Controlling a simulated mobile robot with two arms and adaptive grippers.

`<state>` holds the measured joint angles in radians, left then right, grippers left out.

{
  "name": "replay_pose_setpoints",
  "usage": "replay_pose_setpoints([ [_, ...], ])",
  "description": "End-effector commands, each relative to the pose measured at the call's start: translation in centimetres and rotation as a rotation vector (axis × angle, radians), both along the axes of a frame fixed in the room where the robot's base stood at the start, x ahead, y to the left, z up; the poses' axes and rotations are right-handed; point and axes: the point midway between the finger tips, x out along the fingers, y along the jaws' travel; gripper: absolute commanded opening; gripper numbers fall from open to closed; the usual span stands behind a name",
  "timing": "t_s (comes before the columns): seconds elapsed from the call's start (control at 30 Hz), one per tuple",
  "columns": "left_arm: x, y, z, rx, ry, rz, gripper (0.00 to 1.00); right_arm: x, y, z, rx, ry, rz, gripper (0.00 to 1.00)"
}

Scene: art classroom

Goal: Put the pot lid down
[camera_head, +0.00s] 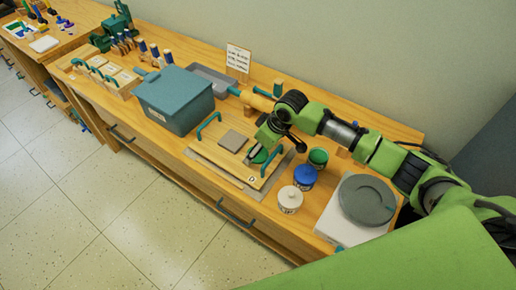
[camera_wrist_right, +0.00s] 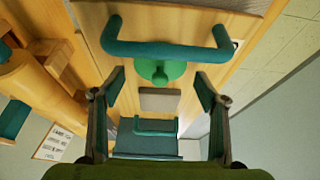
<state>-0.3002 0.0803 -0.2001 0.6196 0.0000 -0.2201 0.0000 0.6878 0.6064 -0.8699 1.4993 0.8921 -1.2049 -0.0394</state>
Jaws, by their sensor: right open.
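A green pot lid (camera_head: 260,156) lies on a wooden board (camera_head: 218,155) with teal handles. The lid, with its round knob, also shows in the right wrist view (camera_wrist_right: 165,73), partly behind a teal handle (camera_wrist_right: 165,50). My right gripper (camera_head: 254,152) is over the board by the lid. In the wrist view its two fingers (camera_wrist_right: 160,90) are wide apart with nothing held between them. A green pot (camera_head: 318,158), a blue pot (camera_head: 304,177) and a white pot (camera_head: 290,200) stand to the right of the board. My left gripper is not in view.
A teal bin (camera_head: 176,100) stands left of the board, and a grey square (camera_head: 234,141) lies on the board. A round grey disc (camera_head: 367,200) is on a white base at the right. A small sign (camera_head: 238,58) stands near the wall.

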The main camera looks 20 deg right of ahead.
Motion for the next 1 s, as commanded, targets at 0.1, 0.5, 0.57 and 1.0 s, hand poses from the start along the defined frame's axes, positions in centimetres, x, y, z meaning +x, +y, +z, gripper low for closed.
replay_pose_setpoints([
  [0.1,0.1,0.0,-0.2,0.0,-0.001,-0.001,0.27,-0.4,-0.5,1.5,0.0,-0.004,-0.002,0.67],
  [0.5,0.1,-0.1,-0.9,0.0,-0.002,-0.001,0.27,-2.8,-2.4,8.9,0.0,-0.004,-0.001,0.67],
  [0.57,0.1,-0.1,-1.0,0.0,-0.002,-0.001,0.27,-3.0,-2.6,9.7,-0.001,-0.003,-0.001,0.67],
  [1.0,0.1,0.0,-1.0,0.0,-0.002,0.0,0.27,-3.5,-2.8,10.8,0.0,0.0,-0.001,0.67],
])
